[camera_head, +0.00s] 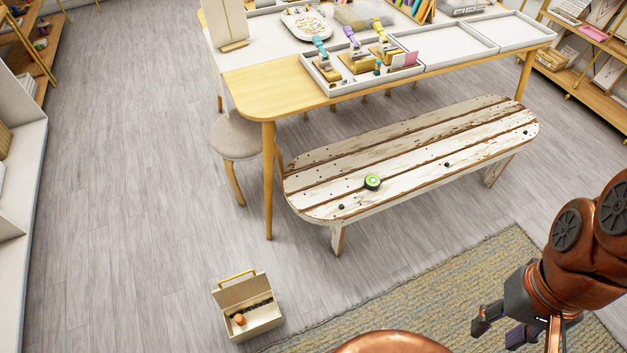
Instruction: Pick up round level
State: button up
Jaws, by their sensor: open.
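The round level (372,182) is a small disc with a bright green face and a dark rim. It lies on the left half of a worn white plank bench (430,150), near the bench's front edge. My gripper (515,335) is at the lower right of the view, above the rug. It is open, and no object shows between its fingers. It is well apart from the level, to the right of it and nearer to me.
A wooden table (248,85) with trays stands behind the bench. A round stool (232,138) is left of the bench. An open box (256,322) sits on the floor at lower left. A rug (430,290) lies in front; the floor at left is clear.

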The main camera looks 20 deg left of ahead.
aim_at(371, 182)
jog(key=u, duration=1.15)
jog(key=i, duration=1)
